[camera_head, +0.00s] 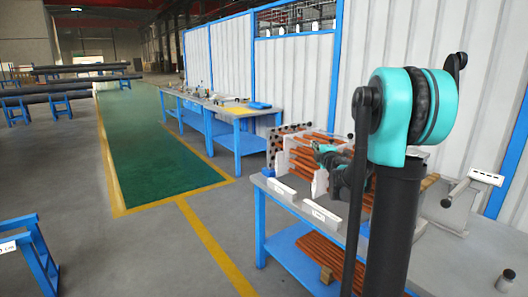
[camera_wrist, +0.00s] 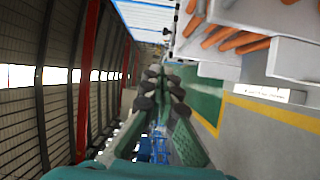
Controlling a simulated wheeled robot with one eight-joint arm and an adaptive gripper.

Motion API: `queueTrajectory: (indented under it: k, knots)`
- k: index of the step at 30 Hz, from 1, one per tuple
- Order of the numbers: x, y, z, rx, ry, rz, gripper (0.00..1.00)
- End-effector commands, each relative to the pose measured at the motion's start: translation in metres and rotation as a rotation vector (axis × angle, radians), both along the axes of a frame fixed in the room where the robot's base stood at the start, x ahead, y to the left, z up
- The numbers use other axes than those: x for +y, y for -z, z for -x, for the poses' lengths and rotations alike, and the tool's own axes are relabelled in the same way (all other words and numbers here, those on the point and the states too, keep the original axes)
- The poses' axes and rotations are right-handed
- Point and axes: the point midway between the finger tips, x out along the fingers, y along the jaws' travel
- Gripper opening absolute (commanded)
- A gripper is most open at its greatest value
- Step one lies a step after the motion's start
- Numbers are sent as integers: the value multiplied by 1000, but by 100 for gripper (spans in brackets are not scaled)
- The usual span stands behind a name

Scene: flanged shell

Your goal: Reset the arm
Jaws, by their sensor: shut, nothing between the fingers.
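My gripper shows in the wrist view (camera_wrist: 162,76) as two teal-green fingers with dark pads. They are shut with nothing held, and point out over open space along the hall. In the head view my arm rises large at the right, with a teal and black joint. Its far end reaches over the near workbench (camera_head: 395,232), beside the orange rods (camera_head: 306,166). The fingertips are too small or hidden there to make out. The same orange rods appear at the top right of the wrist view (camera_wrist: 225,38), apart from the fingers.
The bench holds white holders (camera_head: 320,216), a white stand (camera_head: 474,185) and a small dark part (camera_head: 507,276). More orange rods (camera_head: 310,258) lie on its lower shelf. A second blue bench (camera_head: 240,137) stands farther back. A green walkway (camera_head: 150,155) is clear at the left.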

Motion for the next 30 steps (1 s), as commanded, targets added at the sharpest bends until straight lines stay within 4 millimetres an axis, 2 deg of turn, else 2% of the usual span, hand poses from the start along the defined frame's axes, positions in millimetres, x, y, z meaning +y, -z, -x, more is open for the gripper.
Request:
queueTrajectory:
  k: [8,13,16,20,23,26,30]
  knots:
    - [-26,-7,30,5,149,-167,0]
    - [-52,1,63,39,292,-330,0]
    - [-68,17,93,86,400,-458,0]
    - [-84,62,153,208,574,-671,0]
    - [-84,108,205,343,699,-828,0]
    - [-72,153,257,491,798,-958,0]
    - [-42,208,328,714,905,-1101,0]
